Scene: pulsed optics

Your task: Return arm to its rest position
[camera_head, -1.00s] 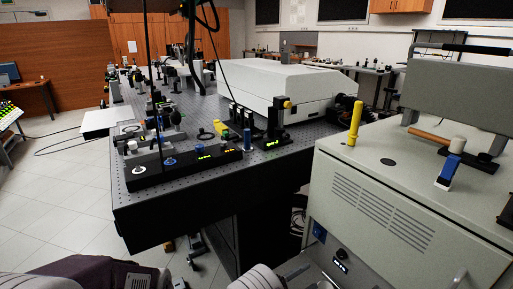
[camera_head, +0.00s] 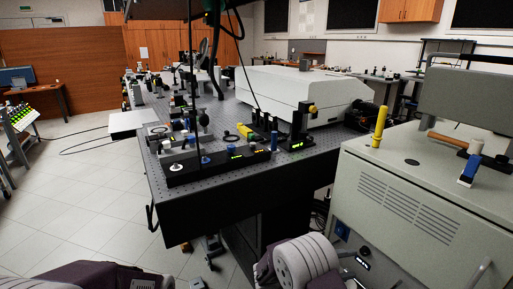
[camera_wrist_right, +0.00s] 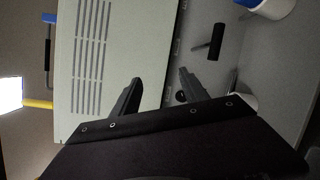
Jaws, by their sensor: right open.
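My right gripper (camera_wrist_right: 160,76) shows in the right wrist view with its two black fingers spread apart and nothing between them. Its fingers lie over the front of a pale grey cabinet (camera_wrist_right: 68,75) with vent slots. In the head view, rounded grey and dark links of my right arm show at the bottom centre, in front of the same cabinet (camera_head: 385,255); the fingertips cannot be made out there. A link of my own body also shows at the bottom left. My left gripper is not in view.
A black optical table (camera_head: 225,205) with several instruments and a white housing (camera_head: 300,95) stands left of the cabinet. A yellow post (camera_head: 379,126) and a blue-and-white tool (camera_head: 469,168) are on the cabinet top. The tiled floor (camera_head: 75,205) at left is mostly clear.

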